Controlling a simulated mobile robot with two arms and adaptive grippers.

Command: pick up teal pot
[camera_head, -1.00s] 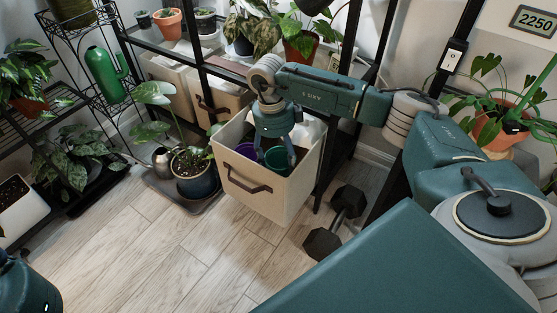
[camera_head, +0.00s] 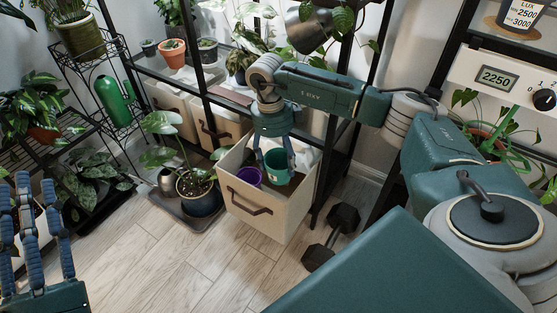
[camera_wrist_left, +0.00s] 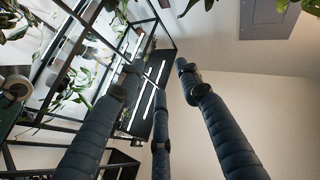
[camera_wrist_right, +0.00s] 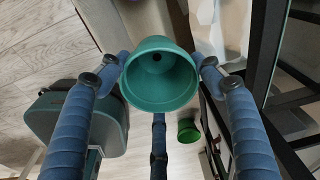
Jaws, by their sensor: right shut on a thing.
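The teal pot (camera_head: 276,163) is between the fingers of my right gripper (camera_head: 275,168), at the top of the fabric bin (camera_head: 262,208). In the right wrist view the teal pot (camera_wrist_right: 158,82) has its open mouth facing the camera, with the fingers of my right gripper (camera_wrist_right: 160,68) closed against its sides. In the head view I cannot tell whether its base is clear of the bin floor. My left gripper (camera_head: 38,190) is at the lower left, fingers up, spread and empty. The left wrist view shows its fingers (camera_wrist_left: 160,90) apart with nothing between.
A purple pot (camera_head: 249,176) is in the bin, left of the teal pot. A black dumbbell (camera_head: 331,237) lies on the floor right of the bin. A blue potted plant (camera_head: 199,197) stands on a tray to the left. The black shelf stands behind. The wooden floor in front is clear.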

